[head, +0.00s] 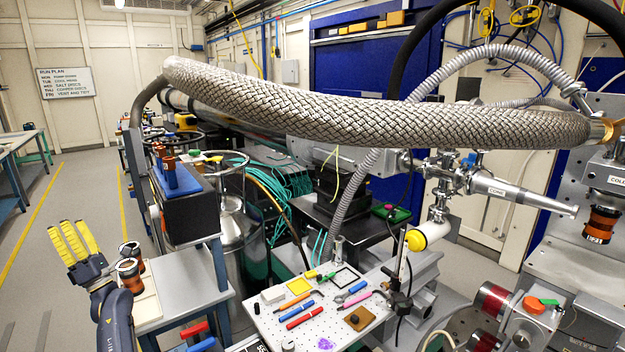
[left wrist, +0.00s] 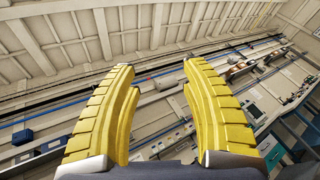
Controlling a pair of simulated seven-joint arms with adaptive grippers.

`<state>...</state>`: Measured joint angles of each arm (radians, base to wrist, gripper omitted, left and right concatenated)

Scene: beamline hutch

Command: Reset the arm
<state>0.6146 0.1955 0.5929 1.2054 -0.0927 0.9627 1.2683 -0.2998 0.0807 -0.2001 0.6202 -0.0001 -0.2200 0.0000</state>
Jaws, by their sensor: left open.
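My left arm comes in at the lower left of the head view. My left gripper (head: 70,230) has yellow ridged fingers that point up, spread apart with nothing between them. It is raised over the floor, left of a small side table in the picture. The left wrist view shows the same gripper (left wrist: 158,75) open and empty, with the wall and ceiling behind its fingers. My right arm and right gripper are not in view.
Copper-coloured cylinders (head: 130,268) on the side table (head: 186,294) appear close beside my left gripper. A perforated board (head: 268,328) with pens and tools lies at bottom centre. A thick braided hose (head: 370,115) spans above. Open floor (head: 75,190) lies at left.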

